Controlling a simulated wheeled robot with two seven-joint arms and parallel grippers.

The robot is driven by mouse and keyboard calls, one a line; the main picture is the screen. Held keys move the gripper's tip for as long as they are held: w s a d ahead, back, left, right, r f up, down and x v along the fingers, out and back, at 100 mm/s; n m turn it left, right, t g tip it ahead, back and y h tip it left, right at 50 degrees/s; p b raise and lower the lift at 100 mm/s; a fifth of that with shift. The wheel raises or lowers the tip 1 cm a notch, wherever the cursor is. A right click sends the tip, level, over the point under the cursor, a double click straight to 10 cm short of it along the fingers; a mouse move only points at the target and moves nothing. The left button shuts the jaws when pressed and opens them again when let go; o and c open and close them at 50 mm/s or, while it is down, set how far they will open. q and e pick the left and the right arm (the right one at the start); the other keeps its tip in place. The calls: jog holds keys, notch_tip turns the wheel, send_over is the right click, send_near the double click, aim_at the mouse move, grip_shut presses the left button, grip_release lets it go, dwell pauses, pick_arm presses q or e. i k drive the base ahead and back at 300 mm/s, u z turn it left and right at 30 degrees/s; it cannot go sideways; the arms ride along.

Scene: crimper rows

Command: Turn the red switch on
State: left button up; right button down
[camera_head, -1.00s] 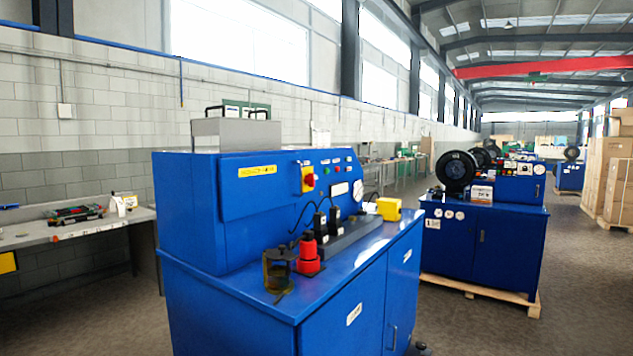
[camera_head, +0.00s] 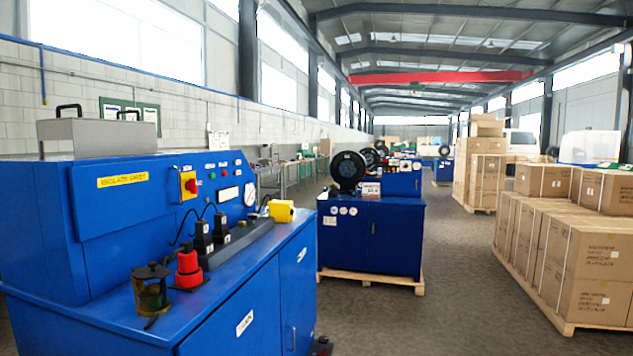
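The red switch (camera_head: 190,186) sits on a yellow plate on the front panel of the near blue machine (camera_head: 125,212). It is a small rotary knob; its exact position is too small to tell. Neither of my grippers shows in the head view.
On the machine's ledge stand a red cylinder (camera_head: 188,268), a glass jar with a dark lid (camera_head: 151,288) and a yellow block (camera_head: 282,211). A second blue machine (camera_head: 370,238) stands beyond on a pallet. Stacked cartons (camera_head: 590,262) stand right; the floor aisle (camera_head: 455,290) between is clear.

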aim_at(191, 186)
jog(key=z, duration=1)
jog(key=i, duration=4.2)
jog(key=u, duration=2.95)
